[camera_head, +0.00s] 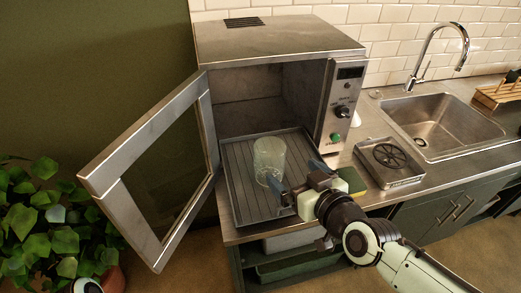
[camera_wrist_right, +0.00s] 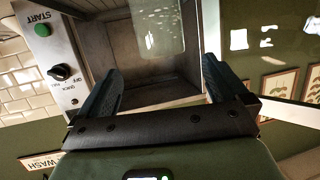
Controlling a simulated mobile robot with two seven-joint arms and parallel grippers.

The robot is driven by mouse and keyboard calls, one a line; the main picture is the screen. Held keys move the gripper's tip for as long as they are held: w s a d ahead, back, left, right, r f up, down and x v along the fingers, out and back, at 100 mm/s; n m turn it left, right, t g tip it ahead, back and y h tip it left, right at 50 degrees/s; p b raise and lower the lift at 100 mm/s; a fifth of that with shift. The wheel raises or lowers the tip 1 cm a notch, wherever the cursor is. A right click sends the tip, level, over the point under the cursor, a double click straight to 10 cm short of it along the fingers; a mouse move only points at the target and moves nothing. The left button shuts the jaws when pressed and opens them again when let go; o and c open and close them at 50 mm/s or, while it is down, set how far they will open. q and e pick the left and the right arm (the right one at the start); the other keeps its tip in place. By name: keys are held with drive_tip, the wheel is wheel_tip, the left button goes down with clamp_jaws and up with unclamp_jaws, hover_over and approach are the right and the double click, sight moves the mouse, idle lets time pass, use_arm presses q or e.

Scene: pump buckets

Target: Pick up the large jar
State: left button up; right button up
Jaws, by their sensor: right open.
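The large jar (camera_head: 269,156) is clear, slightly greenish glass. It appears upright on the ribbed metal tray (camera_head: 238,188) at the mouth of the open steel washer. My right gripper (camera_head: 295,175) is open and empty, at the jar's lower right in the head view. One blue-grey finger overlaps the jar's lower edge there; I cannot tell whether it touches. In the right wrist view, the jar (camera_wrist_right: 158,28) shows beyond and above the gap between the open fingers (camera_wrist_right: 162,70), not between them. My left gripper is not in view.
The washer door (camera_head: 160,170) stands open at the left. The control panel (camera_head: 342,105) with green button stands right of the opening. A sponge (camera_head: 352,181), a square drain unit (camera_head: 390,160) and a sink (camera_head: 445,125) lie right. A plant (camera_head: 50,215) stands lower left.

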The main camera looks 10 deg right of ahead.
sight(278, 160)
drive_tip(key=p+x, duration=0.1)
drive_tip(key=x, duration=0.6)
drive_tip(key=shift+f, duration=0.1)
drive_tip(key=shift+f+p+x, duration=0.1)
drive_tip(key=shift+p+x, duration=0.15)
drive_tip(key=shift+x, duration=1.2)
drive_tip(key=shift+f+p+x, duration=0.15)
drive_tip(key=shift+p+x, duration=0.1)
drive_tip(key=shift+x, duration=1.25)
drive_tip(key=shift+s, duration=0.15)
drive_tip(key=c, duration=1)
drive_tip(key=shift+r, duration=0.15)
